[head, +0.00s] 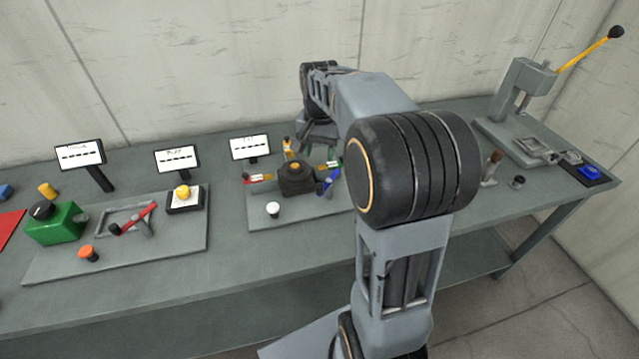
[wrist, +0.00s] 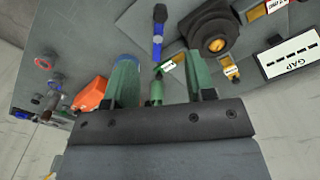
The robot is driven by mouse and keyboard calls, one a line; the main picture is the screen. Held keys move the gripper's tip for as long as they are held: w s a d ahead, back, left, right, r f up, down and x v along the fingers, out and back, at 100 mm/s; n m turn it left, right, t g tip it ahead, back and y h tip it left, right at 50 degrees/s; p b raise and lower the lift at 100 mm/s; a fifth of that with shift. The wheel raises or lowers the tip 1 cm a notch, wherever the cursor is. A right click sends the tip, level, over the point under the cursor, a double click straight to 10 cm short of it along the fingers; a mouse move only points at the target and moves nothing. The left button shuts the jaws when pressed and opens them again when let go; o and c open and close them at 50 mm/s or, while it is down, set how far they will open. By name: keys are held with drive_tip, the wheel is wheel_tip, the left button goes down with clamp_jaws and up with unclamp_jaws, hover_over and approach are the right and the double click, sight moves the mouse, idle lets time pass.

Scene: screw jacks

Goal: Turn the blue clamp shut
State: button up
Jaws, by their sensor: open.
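The blue clamp (head: 327,183) is a small blue-handled screw at the right of a dark block (head: 296,178) on a grey plate. In the wrist view the blue clamp (wrist: 158,40) has a dark end and lies beyond the fingertips, a little left of the dark block (wrist: 212,30). My gripper (wrist: 160,68) is open, its two green fingers apart. A green handle (wrist: 156,92) with a tag shows between the fingers; I cannot tell whether they touch it. In the head view my gripper (head: 318,138) hangs behind the block, partly hidden by my arm.
Yellow and red-tipped parts also stick out from the block. A white knob (head: 273,208) stands in front of it, and a small sign (head: 250,148) behind. A green box (head: 55,224) is at left, a lever press (head: 525,90) at right. An orange object (wrist: 90,95) lies beside the left finger.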

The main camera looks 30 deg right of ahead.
sight(319, 187)
wheel_tip(319, 187, down, 13)
drive_tip(key=shift+f+p, duration=0.15)
drive_tip(key=shift+p, duration=0.25)
